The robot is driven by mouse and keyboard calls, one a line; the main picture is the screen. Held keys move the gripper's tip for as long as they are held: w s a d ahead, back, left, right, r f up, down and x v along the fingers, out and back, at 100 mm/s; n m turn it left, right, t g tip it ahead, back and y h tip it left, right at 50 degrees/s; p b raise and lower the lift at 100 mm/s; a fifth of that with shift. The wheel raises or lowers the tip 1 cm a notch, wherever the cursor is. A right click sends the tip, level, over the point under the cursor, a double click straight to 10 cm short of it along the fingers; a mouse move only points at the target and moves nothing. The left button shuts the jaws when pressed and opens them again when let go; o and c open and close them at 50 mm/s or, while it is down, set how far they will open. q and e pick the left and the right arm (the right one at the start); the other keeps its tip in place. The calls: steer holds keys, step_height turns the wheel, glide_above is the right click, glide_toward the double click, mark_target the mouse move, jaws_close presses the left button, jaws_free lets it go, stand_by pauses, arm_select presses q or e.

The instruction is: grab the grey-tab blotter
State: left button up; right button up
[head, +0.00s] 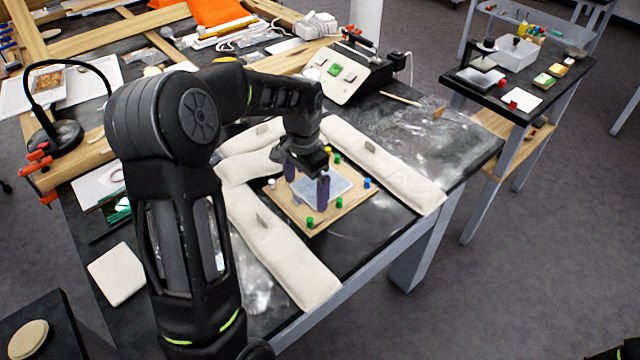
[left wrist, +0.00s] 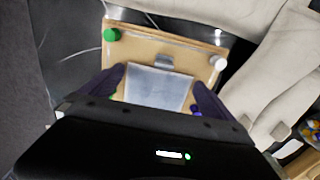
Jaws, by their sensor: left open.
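The grey-tab blotter (head: 328,190) looks like a pale grey-blue square lying flat on a wooden board (head: 343,214). In the left wrist view the blotter (left wrist: 158,90) has a small grey tab (left wrist: 163,60) at its far edge. My left gripper (head: 307,184) is above the board, pointing down. Its two dark purple fingers stand apart, one on each side of the blotter, with nothing clamped between them. The same left gripper (left wrist: 159,78) shows in the wrist view. I cannot tell whether its fingertips touch the board. The gripper's palm hides the blotter's near edge.
Coloured pegs, such as a green peg (left wrist: 111,35) and a white peg (left wrist: 220,63), stand on the board. Long cream cushions (head: 285,258) lie around it. A sloped control box (head: 352,75) stands behind. The table's right end (head: 455,140) is mostly clear.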

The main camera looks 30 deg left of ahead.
mark_target(306, 195)
arm_select(q)
steer(key=shift+f, duration=0.15)
steer(key=shift+c, duration=0.3)
steer(key=c, duration=0.9)
step_height(306, 195, up, 10)
steer(key=shift+r+b, duration=0.1)
steer(key=shift+b, duration=0.45)
stand_by(0.4)
